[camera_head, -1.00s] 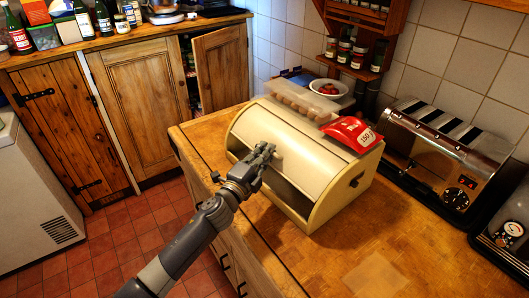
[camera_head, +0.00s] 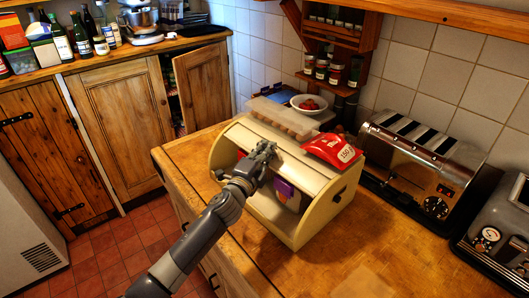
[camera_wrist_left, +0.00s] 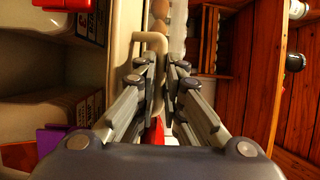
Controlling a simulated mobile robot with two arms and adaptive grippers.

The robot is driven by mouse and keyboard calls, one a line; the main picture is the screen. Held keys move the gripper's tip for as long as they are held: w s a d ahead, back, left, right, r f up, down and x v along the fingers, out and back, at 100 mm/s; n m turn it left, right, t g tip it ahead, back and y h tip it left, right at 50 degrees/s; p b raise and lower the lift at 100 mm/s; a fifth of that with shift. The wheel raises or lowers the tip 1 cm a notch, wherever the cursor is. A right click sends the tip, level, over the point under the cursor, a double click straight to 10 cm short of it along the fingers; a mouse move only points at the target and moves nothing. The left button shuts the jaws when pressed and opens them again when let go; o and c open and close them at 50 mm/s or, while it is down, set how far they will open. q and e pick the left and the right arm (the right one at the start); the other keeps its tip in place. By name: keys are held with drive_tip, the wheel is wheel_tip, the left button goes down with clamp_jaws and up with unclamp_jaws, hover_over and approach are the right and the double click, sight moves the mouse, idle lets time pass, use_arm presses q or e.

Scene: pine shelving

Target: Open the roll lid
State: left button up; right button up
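The bread box (camera_head: 307,232) is cream with wooden-edged sides and stands on the wooden counter. Its curved roll lid (camera_head: 295,160) is partly raised, leaving the lower front open. Inside show a purple-and-white package (camera_head: 284,189) and other items, partly hidden by my arm. My left gripper (camera_head: 262,152) is at the lid's front edge. In the left wrist view its fingers (camera_wrist_left: 161,75) are close together on either side of the lid's cream handle (camera_wrist_left: 150,38), seemingly gripping it. My right gripper is in neither view.
A red bag (camera_head: 332,150) and an egg carton (camera_head: 283,117) lie on top of the box. A bowl (camera_head: 309,103) stands behind it. A chrome toaster (camera_head: 418,165) is to the right.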

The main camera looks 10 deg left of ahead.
use_arm(q)
drive_tip(key=shift+o, duration=0.7)
drive_tip(key=shift+r, duration=0.45)
drive_tip(key=shift+a, duration=0.1)
drive_tip(key=shift+s+f, duration=0.1)
drive_tip(key=shift+f, duration=0.05)
drive_tip(key=shift+s+a, duration=0.1)
drive_tip(key=shift+s, duration=0.1)
drive_tip(key=v, duration=1.1)
drive_tip(key=shift+s, duration=0.25)
drive_tip(key=shift+f, duration=0.15)
